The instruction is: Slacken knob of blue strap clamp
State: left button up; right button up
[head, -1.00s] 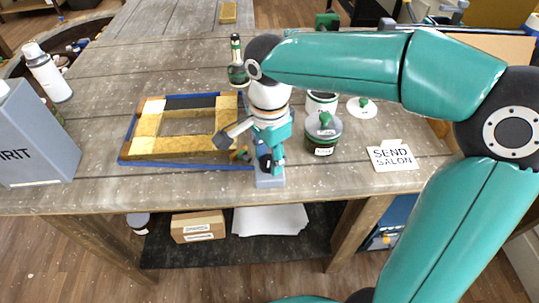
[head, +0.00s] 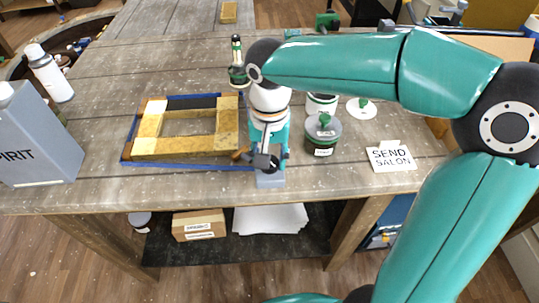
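A gilt and cream rectangular frame (head: 186,147) lies on the table with a blue strap (head: 180,164) around it. The strap runs to a blue-grey clamp body (head: 271,180) at the table's front edge, by the frame's near right corner. My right gripper (head: 267,162) is over this clamp, pointing down and largely covering it. The clamp's knob is hidden behind the gripper, so I cannot tell whether the fingers touch it or how far they are closed. A small brown piece (head: 240,154) shows just left of the gripper. My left gripper is not in view.
A green bottle (head: 237,65) stands behind. A grey spirit can (head: 38,140) and a white spray can (head: 50,74) are at left. The table's back is mostly clear.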

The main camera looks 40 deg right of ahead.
jog(key=n+p, duration=0.1)
jog(key=n, duration=1)
jog(key=n+p, duration=0.1)
jog(key=n, duration=0.2)
jog(key=shift+n, duration=0.3)
jog(key=n, duration=0.3)
jog(key=shift+n+p, duration=0.3)
jog(key=shift+p, duration=0.1)
jog(key=n, duration=0.3)
jog(key=shift+r+n+p, duration=0.1)
jog(key=shift+n+p, duration=0.3)
jog(key=n+p, duration=0.1)
jog(key=n, duration=0.5)
jog(key=shift+n, duration=0.3)
jog(key=o, duration=1.1)
